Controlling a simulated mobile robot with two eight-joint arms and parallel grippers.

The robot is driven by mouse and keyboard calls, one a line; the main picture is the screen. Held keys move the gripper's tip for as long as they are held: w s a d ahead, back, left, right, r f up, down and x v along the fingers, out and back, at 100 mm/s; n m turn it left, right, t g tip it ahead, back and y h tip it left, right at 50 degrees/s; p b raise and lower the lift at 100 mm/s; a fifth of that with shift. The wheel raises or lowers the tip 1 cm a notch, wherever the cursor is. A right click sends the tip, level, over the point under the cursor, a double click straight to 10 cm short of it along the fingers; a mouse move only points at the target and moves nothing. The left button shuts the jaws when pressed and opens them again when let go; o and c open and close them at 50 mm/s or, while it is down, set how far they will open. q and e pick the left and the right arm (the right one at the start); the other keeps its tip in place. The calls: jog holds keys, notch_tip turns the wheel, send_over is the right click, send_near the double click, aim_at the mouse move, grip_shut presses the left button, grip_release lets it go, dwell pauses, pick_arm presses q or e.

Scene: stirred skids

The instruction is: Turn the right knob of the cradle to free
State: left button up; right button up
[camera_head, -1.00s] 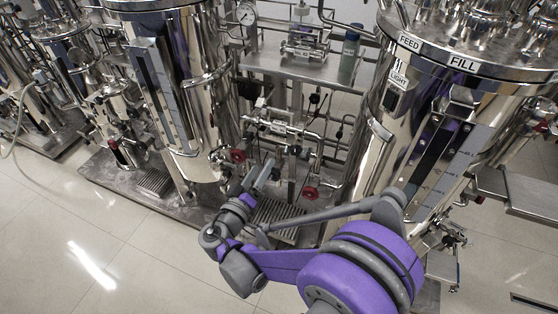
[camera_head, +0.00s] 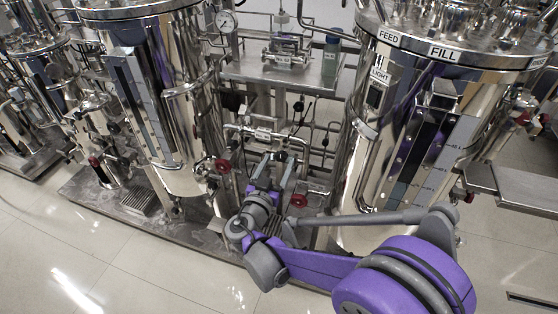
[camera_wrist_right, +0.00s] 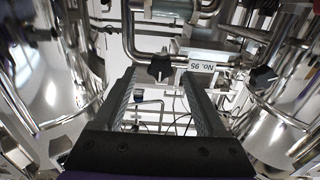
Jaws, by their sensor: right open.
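A pipe assembly with a pale label plate (camera_head: 263,135) spans between the two large steel tanks; I take it as the cradle. In the right wrist view its label plate (camera_wrist_right: 197,67) reads "No. 95" and appears upside down. A black star-shaped knob (camera_wrist_right: 160,67) is left of the label there, and another black knob (camera_wrist_right: 262,76) is to the right. My right gripper (camera_head: 276,164) is open, just below and in front of the assembly. In the wrist view its fingertips (camera_wrist_right: 158,82) frame the left knob, with nothing held. My left gripper is out of view.
Steel tanks stand left (camera_head: 160,100) and right (camera_head: 375,170) of the gap. Red handwheels (camera_head: 222,165) and (camera_head: 299,200) sit low on both sides of the gripper. A steel shelf (camera_head: 245,70) holds a green bottle (camera_head: 330,58) above. The floor in front is clear.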

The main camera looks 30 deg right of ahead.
aim_at(282, 156)
jog(key=shift+x, duration=1.25)
grip_shut()
